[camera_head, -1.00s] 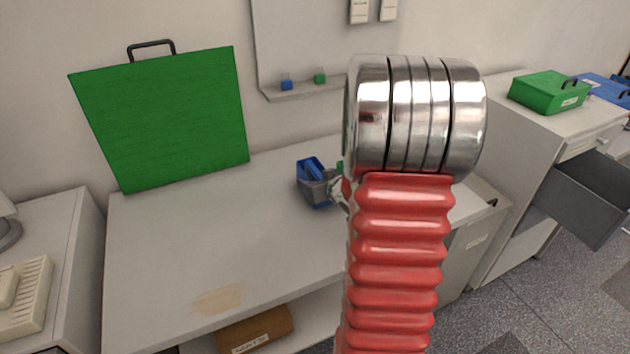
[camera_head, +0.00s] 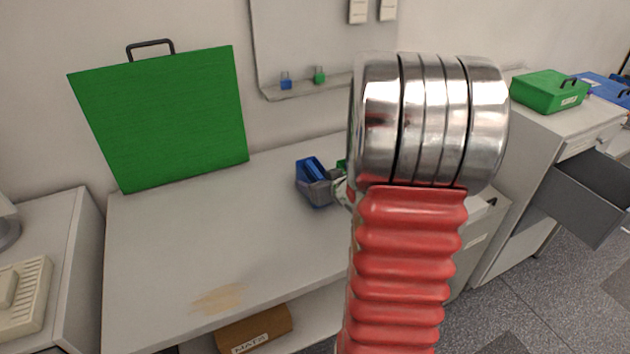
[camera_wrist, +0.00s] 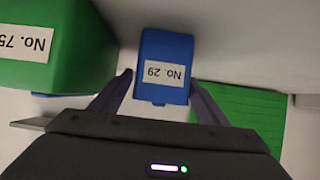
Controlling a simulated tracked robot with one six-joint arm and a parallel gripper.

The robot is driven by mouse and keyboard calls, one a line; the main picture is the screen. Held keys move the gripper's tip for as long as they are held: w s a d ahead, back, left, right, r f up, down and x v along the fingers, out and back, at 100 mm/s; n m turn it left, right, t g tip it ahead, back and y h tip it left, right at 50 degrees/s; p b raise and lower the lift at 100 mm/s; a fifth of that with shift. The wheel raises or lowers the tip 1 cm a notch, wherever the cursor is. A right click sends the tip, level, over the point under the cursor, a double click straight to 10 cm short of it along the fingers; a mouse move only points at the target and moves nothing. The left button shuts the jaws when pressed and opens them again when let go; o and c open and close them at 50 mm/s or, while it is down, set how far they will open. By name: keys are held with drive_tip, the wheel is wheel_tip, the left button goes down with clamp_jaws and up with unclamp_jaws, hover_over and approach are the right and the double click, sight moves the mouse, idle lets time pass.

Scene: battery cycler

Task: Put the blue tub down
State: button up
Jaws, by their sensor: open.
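The blue tub (camera_wrist: 163,62) bears a white label "No. 29", upside down in the wrist view, and shows between the two fingers of my gripper (camera_wrist: 163,88). In the head view the blue tub (camera_head: 309,168) is near the back of the white worktop (camera_head: 190,235). My gripper (camera_head: 322,188) is beside it there, partly hidden behind my arm. The tub's contact with the worktop is hard to make out.
A green tub (camera_wrist: 50,45) labelled "No. 75" is close by in the wrist view. A large green panel (camera_head: 160,118) leans on the wall. A grey drawer (camera_head: 590,200) stands open at right. The worktop's left and middle are clear.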

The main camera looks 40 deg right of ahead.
drive_tip(key=v, duration=0.9)
drive_tip(key=shift+s, duration=0.2)
drive_tip(key=shift+r, duration=0.1)
idle(0.5)
drive_tip(key=a+r+g+h, duration=0.2)
drive_tip(key=a+r, duration=0.5)
drive_tip(key=a, duration=0.2)
drive_tip(key=s+a+n+g+y, duration=0.1)
drive_tip(key=s+a, duration=0.4)
drive_tip(key=a, duration=0.6)
drive_tip(key=s+a+n+g+y, duration=0.2)
drive_tip(key=s+a, duration=0.4)
drive_tip(key=a, duration=0.6)
drive_tip(key=g+y, duration=0.1)
drive_tip(key=y, duration=0.1)
drive_tip(key=shift+s+r+y, duration=0.15)
drive_tip(key=shift+r+y, duration=0.15)
drive_tip(key=shift+o, duration=0.4)
drive_tip(key=shift+c, duration=0.5)
